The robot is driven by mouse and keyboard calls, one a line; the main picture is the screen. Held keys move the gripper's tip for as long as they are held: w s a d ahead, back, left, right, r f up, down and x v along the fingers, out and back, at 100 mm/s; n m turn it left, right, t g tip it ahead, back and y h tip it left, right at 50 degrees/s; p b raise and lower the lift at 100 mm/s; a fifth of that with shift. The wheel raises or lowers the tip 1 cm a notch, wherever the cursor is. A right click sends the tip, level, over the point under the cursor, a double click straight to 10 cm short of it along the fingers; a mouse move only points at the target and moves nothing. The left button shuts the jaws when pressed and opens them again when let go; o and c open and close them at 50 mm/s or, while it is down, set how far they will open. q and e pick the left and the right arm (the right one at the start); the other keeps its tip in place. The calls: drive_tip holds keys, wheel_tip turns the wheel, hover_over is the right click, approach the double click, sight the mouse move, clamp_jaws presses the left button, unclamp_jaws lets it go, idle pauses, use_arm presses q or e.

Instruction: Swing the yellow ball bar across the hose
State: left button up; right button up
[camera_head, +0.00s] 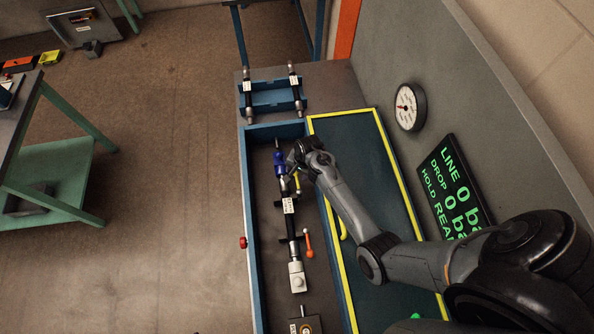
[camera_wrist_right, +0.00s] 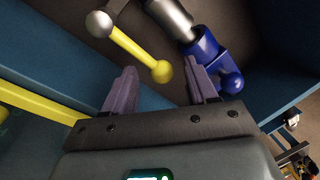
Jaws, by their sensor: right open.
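The yellow ball bar (camera_head: 297,184) stands beside the hose near the blue fitting (camera_head: 279,162), partly hidden by my right gripper in the head view. In the right wrist view the bar (camera_wrist_right: 132,48) has a yellow ball at one end and a silver ball at the other. The black hose (camera_head: 291,224) lies lengthwise in the blue-walled trough. My right gripper (camera_head: 293,160) is open above the blue fitting end. In the wrist view the yellow ball appears between its spread fingertips, with no visible grip. My left gripper is out of view.
An orange bar (camera_head: 308,243) sits farther down the hose, near a pale block (camera_head: 297,276). A red knob (camera_head: 243,242) is on the trough's left wall. A blue rack (camera_head: 271,97) holds spare hoses. A gauge (camera_head: 405,107) and display (camera_head: 450,185) are at right.

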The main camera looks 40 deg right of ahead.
drive_tip(key=shift+f, duration=0.2)
clamp_jaws()
idle(0.3)
drive_tip(key=shift+w+a+n+b, duration=0.15)
drive_tip(key=shift+w+n+b, duration=0.05)
drive_tip(key=shift+n+b, duration=0.25)
